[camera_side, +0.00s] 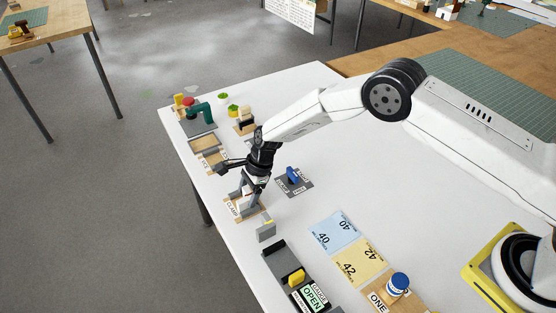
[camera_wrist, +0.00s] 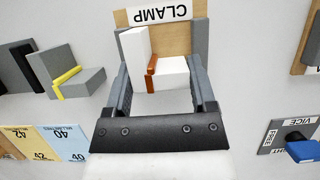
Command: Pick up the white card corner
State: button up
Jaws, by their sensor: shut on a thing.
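The white card corner (camera_wrist: 172,75) is an L-shaped white piece with an orange-brown strip along its inner edge. In the wrist view it sits between the two grey fingers of my gripper (camera_wrist: 161,68), which is shut on it. Behind it is the wooden board labelled CLAMP (camera_wrist: 178,38), with grey upright pieces at its sides. In the side view my gripper (camera_side: 250,198) points down at the clamp board (camera_side: 232,211) near the table's left edge. The card corner is mostly hidden there by the fingers. I cannot tell whether it still touches the board.
A grey block with a yellow strip (camera_side: 266,232) stands just in front of the clamp. Blue (camera_side: 334,232) and yellow (camera_side: 361,262) number cards lie nearer. A green-and-red device (camera_side: 198,112) stands farther back. The table's middle is clear.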

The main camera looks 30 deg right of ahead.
jog(key=shift+r, duration=0.8)
jog(key=s+d+r, duration=0.5)
jog(key=s+r, duration=0.6)
jog(key=s, duration=0.2)
jog(key=shift+r, duration=0.15)
jog(key=s+d, duration=1)
jog(key=d, duration=0.3)
jog(key=shift+s+d, duration=0.15)
